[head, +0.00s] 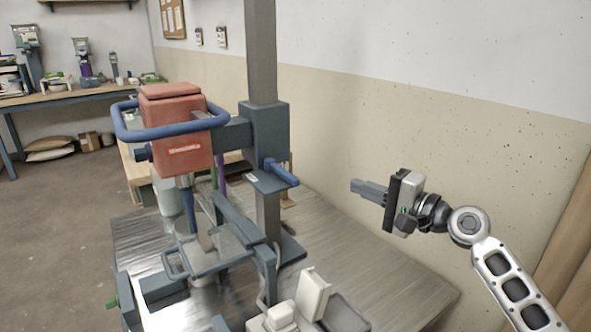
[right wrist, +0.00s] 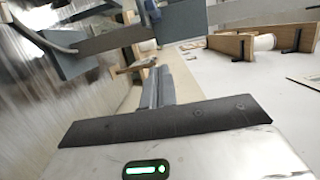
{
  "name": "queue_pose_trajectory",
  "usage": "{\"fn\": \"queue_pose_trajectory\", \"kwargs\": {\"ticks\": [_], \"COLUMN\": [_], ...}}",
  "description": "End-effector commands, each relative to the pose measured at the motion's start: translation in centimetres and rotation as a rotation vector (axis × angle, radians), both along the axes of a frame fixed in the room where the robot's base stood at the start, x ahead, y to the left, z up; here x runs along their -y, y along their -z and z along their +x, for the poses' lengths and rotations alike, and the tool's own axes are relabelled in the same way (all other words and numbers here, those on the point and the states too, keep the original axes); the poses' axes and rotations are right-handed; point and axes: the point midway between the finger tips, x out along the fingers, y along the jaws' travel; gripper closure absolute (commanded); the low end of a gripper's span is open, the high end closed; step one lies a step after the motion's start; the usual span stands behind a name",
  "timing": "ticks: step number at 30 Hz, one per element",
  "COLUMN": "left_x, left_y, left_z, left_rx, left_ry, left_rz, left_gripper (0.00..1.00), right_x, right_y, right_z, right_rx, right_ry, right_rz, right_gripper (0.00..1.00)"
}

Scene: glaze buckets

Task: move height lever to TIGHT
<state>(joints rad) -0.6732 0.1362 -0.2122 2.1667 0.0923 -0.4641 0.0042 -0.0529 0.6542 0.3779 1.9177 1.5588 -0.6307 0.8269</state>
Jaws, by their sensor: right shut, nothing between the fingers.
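The mixer stand has a grey column (head: 262,50) with a dark blue-grey collar (head: 264,125) around it. A short blue lever (head: 282,172), which looks like the height lever, sticks out to the right below the collar. No TIGHT marking is readable. My right gripper (head: 355,187) is to the right of the lever, apart from it, with its fingers together and empty, pointing left. The shut fingers (right wrist: 158,85) also show in the right wrist view, with blue-grey stand parts (right wrist: 88,40) to their upper left. My left gripper is not in view.
The red mixer head (head: 178,130) with its blue ring handle hangs left of the column. A metal table (head: 385,275) lies below, with white and grey containers (head: 312,295) at its front. The beige wall (head: 480,160) is behind my right arm.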

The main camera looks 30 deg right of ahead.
Motion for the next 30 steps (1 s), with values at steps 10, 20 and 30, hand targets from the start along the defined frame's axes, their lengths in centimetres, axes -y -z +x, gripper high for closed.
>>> {"fn": "queue_pose_trajectory", "kwargs": {"ticks": [10, 20, 30], "left_x": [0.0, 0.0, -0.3], "left_y": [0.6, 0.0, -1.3], "left_z": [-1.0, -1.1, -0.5], "left_rx": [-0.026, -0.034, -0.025], "left_ry": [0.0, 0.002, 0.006], "left_rz": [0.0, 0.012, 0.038], "left_gripper": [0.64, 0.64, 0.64], "right_x": [-0.1, -1.9, -5.5], "right_y": [0.0, -0.3, -0.3], "right_z": [0.1, 4.6, 9.1], "right_rx": [0.0, 0.003, -0.001], "right_ry": [0.0, -0.001, -0.003], "right_rz": [-0.001, 0.0, -0.002], "right_gripper": [1.0, 1.0, 1.0]}}
